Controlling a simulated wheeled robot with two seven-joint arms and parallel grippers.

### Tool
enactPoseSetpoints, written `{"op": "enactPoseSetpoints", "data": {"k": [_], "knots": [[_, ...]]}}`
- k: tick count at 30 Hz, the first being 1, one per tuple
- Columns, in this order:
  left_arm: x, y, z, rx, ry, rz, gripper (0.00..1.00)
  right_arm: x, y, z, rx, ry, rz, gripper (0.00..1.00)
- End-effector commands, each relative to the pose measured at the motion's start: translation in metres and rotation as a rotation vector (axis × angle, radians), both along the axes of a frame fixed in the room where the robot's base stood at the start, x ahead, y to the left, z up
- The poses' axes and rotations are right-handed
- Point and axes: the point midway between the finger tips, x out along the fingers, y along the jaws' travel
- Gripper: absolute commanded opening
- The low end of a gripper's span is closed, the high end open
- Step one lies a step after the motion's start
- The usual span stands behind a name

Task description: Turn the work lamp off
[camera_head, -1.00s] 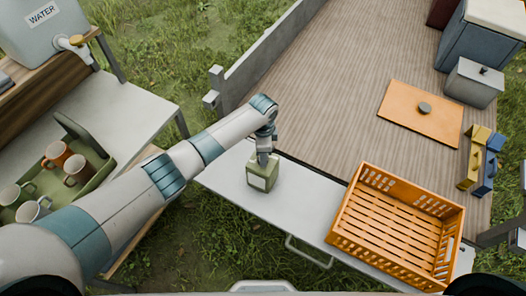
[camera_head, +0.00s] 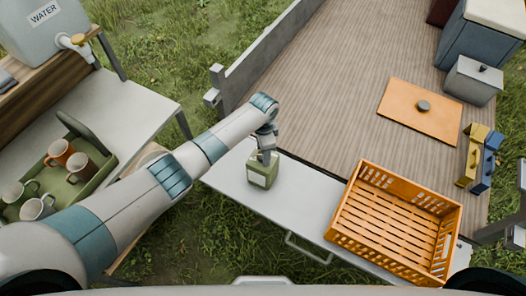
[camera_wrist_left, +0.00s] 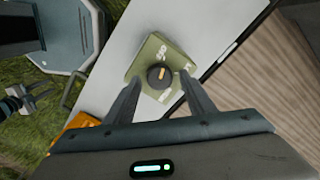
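A squat olive-green box (camera_head: 263,171) with a pale front label stands on the white table; I take it for the work lamp. In the left wrist view its top carries a dark round knob (camera_wrist_left: 160,75) with an orange pointer mark, and white lettering too small to read surely. My left gripper (camera_head: 265,154) points down over the box top. In the left wrist view its fingers (camera_wrist_left: 159,78) are open, one on each side of the knob, with gaps visible. My right gripper (camera_wrist_left: 40,101) shows small at the left edge of that view, its prongs apart and empty.
An orange crate (camera_head: 344,238) stands on the same table to the right. A wooden deck (camera_head: 310,90) lies behind, with an orange board (camera_head: 400,110) on it. A green tray (camera_head: 100,177) with several mugs is at left. White table surface (camera_head: 300,204) between box and crate is clear.

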Motion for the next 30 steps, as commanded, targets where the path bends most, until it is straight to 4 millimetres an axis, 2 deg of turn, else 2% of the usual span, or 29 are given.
{"op": "enactPoseSetpoints", "data": {"k": [11,17,23,30], "knots": [[-0.001,0.001,0.0,0.001,0.001,0.0,0.5,0.0,0.0,0.0,0.0,0.0,0.0,0.31],[0.0,0.001,0.01,0.0,0.0,-0.001,0.5,0.0,0.0,-0.003,0.0,0.0,0.0,0.31],[0.0,0.0,0.034,-0.002,-0.002,-0.001,0.5,0.0,0.0,-0.008,0.0,0.0,0.0,0.31],[0.001,0.0,0.081,-0.002,-0.004,-0.002,0.5,0.0,0.0,-0.021,0.0,0.0,0.0,0.31]]}}
